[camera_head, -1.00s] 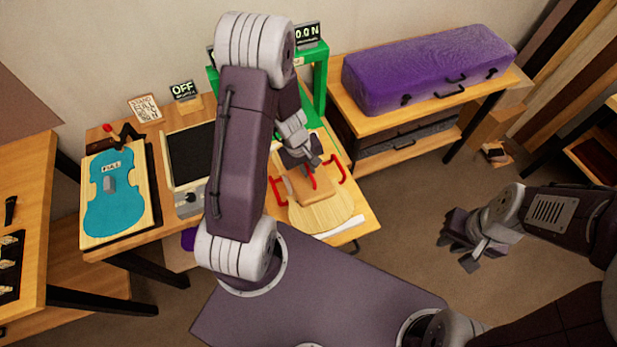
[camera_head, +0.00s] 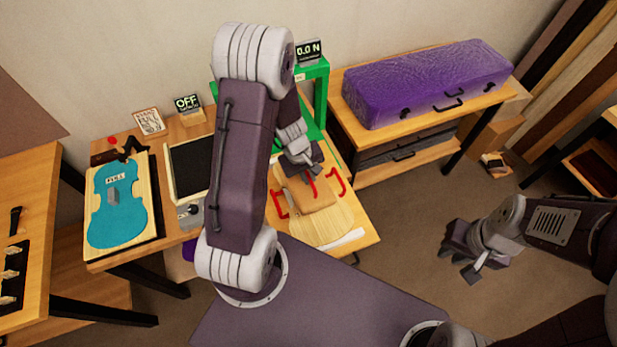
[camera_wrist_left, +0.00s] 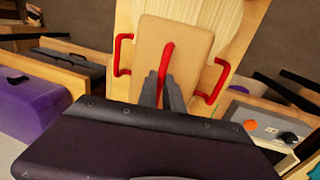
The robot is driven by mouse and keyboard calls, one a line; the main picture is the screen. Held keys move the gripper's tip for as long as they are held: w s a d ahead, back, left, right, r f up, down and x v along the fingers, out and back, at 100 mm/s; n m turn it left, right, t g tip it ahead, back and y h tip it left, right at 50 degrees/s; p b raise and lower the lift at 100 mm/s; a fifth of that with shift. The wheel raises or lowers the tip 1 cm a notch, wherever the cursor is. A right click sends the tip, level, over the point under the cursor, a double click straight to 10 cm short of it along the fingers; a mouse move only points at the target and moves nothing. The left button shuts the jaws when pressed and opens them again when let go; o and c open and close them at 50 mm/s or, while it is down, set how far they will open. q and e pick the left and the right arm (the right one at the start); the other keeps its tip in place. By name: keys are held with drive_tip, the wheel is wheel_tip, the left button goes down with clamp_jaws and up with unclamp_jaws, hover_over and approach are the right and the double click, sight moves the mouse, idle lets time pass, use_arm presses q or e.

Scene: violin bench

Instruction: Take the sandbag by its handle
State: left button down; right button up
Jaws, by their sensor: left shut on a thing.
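The sandbag (camera_head: 319,197) is a tan block with a red handle on top, lying on a pale wooden board (camera_head: 322,228). In the left wrist view the sandbag (camera_wrist_left: 184,52) is seen from above, and its red handle (camera_wrist_left: 167,57) stands between my fingers. My left gripper (camera_head: 311,181) is over the sandbag; in the left wrist view its fingers (camera_wrist_left: 161,92) are shut on the handle. Whether the sandbag touches the board cannot be told. My right gripper (camera_head: 462,262) hangs empty over the floor at the right, its jaw gap unclear.
Two red brackets (camera_wrist_left: 122,54) (camera_wrist_left: 213,82) flank the sandbag. A green frame (camera_head: 316,90) with a force display stands behind. A teal violin plate (camera_head: 115,205) lies at the left of the bench. A purple case (camera_head: 428,83) sits on the cabinet at the back right.

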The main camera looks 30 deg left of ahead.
use_arm(q)
drive_tip(key=w+d+r+p, duration=0.1)
drive_tip(key=d+r+p, duration=0.5)
drive_tip(key=d, duration=0.5)
drive_tip(key=shift+w+d+r, duration=0.2)
drive_tip(key=shift+d+r, duration=0.1)
drive_tip(key=shift+r, duration=0.7)
